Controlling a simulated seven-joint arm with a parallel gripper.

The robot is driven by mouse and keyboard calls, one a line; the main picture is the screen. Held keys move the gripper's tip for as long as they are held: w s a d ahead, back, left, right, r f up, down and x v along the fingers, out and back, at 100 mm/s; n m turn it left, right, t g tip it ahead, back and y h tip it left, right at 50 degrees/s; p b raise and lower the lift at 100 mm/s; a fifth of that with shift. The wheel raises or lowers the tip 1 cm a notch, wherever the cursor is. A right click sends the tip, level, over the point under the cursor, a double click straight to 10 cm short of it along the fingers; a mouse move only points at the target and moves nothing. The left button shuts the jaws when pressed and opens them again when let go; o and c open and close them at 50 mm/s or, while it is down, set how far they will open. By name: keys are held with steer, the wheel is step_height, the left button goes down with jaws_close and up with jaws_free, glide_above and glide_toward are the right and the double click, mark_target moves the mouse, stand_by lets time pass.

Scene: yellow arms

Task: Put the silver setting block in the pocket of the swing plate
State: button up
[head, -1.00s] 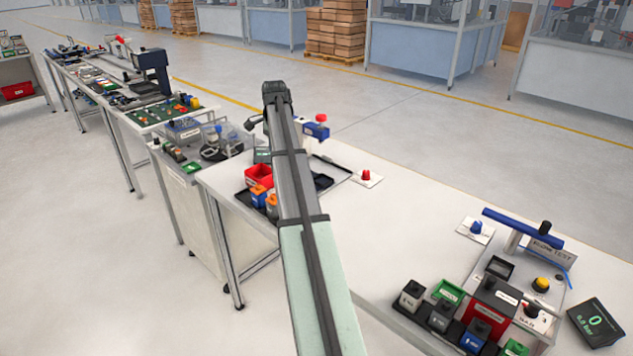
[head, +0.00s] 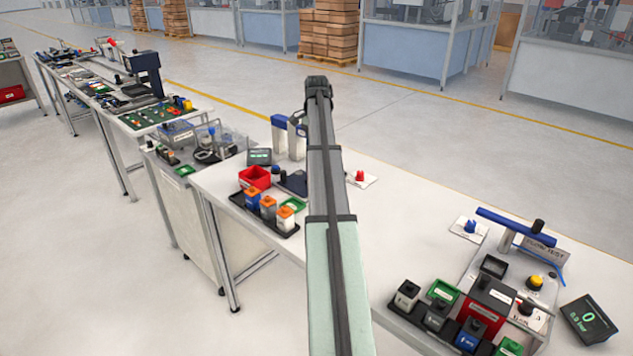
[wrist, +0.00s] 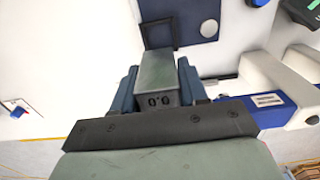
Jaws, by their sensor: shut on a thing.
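In the wrist view my gripper (wrist: 157,84) is shut on a silver-grey block (wrist: 158,72) marked "0.0", with a blue finger on each side. The block hangs out in front of the fingers. Just beyond its far end is a dark square frame, which looks like the pocket (wrist: 157,34), at the edge of a dark blue plate (wrist: 193,20), likely the swing plate. The block covers part of the frame, and I cannot tell the height between them. In the head view the dark blue plate (head: 294,183) shows beside my arm, which hides my gripper and the block.
White-and-blue posts (head: 280,132) stand near the plate; a white-and-blue body (wrist: 270,104) is right of my gripper in the wrist view.

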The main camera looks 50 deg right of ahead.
steer(key=shift+f, duration=4.9)
steer(key=shift+f, duration=0.15)
steer(key=o, duration=1.2)
steer(key=shift+o, duration=0.2)
step_height(320, 180, up, 12)
steer(key=shift+r, duration=0.15)
